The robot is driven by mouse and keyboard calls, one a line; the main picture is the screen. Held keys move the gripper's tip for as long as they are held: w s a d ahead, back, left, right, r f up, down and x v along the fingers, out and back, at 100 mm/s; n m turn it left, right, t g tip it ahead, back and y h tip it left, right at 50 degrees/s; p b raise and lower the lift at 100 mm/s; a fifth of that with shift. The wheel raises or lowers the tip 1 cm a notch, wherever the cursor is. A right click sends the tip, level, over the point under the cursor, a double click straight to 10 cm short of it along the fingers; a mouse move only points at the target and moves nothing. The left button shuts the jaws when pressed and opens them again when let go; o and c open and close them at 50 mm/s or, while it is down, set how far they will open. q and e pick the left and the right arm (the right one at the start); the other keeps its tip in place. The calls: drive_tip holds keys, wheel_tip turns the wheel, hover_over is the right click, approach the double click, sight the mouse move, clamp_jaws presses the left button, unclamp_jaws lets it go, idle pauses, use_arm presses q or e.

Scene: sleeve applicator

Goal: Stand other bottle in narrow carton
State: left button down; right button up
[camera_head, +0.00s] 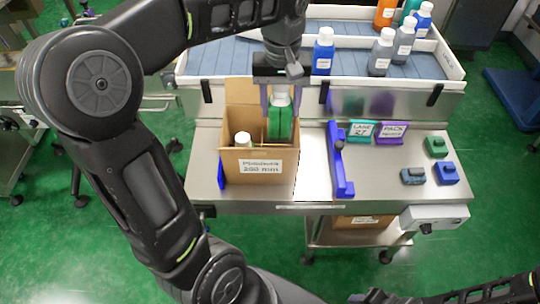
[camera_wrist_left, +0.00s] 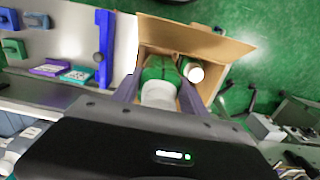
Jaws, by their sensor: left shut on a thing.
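My left gripper (camera_head: 281,92) is shut on a green bottle (camera_head: 280,118) with a white cap. The bottle is upright over the right part of the open cardboard carton (camera_head: 238,165), its lower part behind the carton's front wall. Another bottle with a white cap (camera_head: 243,139) stands in the left part of the carton. In the left wrist view the green bottle (camera_wrist_left: 158,72) is between the fingers, and the other white cap (camera_wrist_left: 196,74) is beside it inside the carton. Whether the held bottle touches the carton floor is hidden. My right gripper is not in view.
A blue fence (camera_head: 338,160) stands right of the carton on the steel table (camera_head: 310,195). Label blocks, "Lane 27" (camera_head: 361,131) and "Pack" (camera_head: 391,132), and small blue and green blocks lie farther right. A raised tray (camera_head: 455,72) behind holds several bottles.

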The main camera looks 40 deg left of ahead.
sight(280, 121)
use_arm(q)
wheel_tip(280, 121, down, 12)
drive_tip(key=shift+f, duration=0.2)
drive_tip(key=shift+f, duration=2.2)
drive_tip(key=shift+b, duration=0.3)
drive_tip(key=shift+f, duration=0.2)
drive_tip(key=c, duration=0.9)
unclamp_jaws()
drive_tip(key=shift+r, duration=0.1)
wheel_tip(280, 121, up, 12)
drive_tip(key=shift+r, duration=0.1)
